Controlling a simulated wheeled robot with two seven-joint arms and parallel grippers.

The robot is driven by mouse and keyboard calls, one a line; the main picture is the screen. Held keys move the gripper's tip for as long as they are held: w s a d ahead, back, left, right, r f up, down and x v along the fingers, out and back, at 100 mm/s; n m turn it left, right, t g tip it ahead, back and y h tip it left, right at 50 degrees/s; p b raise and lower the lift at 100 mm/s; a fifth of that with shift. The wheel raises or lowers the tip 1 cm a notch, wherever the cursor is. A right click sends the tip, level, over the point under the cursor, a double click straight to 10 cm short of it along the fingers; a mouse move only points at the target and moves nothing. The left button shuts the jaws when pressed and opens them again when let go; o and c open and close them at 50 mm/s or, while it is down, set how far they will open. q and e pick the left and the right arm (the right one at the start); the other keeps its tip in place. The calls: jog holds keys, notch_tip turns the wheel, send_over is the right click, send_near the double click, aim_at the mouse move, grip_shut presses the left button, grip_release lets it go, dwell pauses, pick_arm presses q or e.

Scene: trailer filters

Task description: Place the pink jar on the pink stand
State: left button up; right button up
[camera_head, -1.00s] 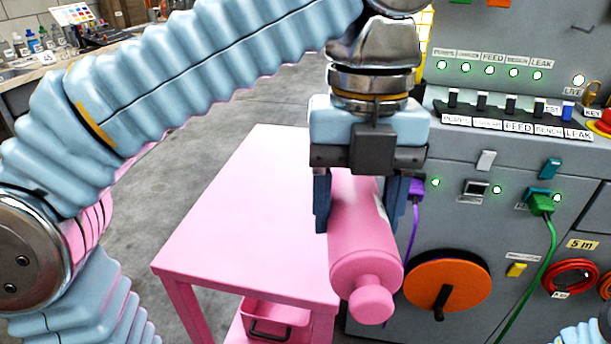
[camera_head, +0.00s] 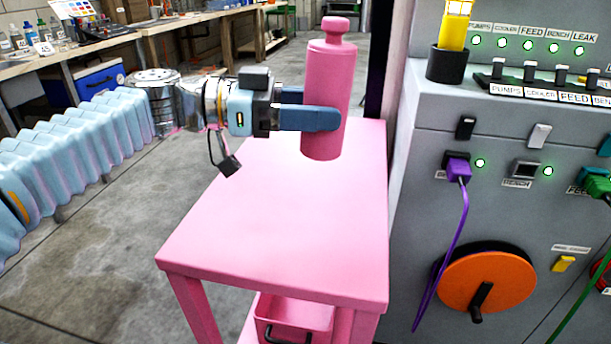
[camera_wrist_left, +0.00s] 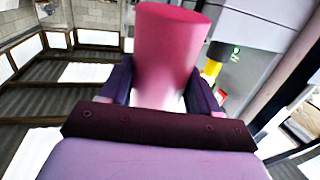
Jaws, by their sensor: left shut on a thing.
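The pink jar (camera_head: 325,88) is upright with its knobbed lid on top, over the far part of the pink stand (camera_head: 290,235). My left gripper (camera_head: 325,118) comes in from the left and is shut on the jar's body. Its base looks at or just above the stand's top; I cannot tell whether they touch. In the left wrist view the jar (camera_wrist_left: 170,50) stands between the two dark fingers. My right gripper is not in view.
A grey control panel (camera_head: 430,150) with switches, a purple cable (camera_head: 460,215) and an orange wheel (camera_head: 487,285) stands close on the right of the stand. A pink drawer (camera_head: 290,318) is below the stand's top. Workbenches (camera_head: 150,40) line the back left. The stand's near top is clear.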

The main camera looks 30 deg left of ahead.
pick_arm(q)
jog(key=a+n+t, duration=0.2)
jog(key=a, duration=0.2)
jog(key=p, duration=0.1)
send_over(249, 178)
jog(key=shift+y, duration=0.3)
notch_tip(249, 178, down, 12)
jog(key=shift+f, duration=0.5)
jog(key=shift+f, duration=0.1)
jog(key=o, duration=1.1)
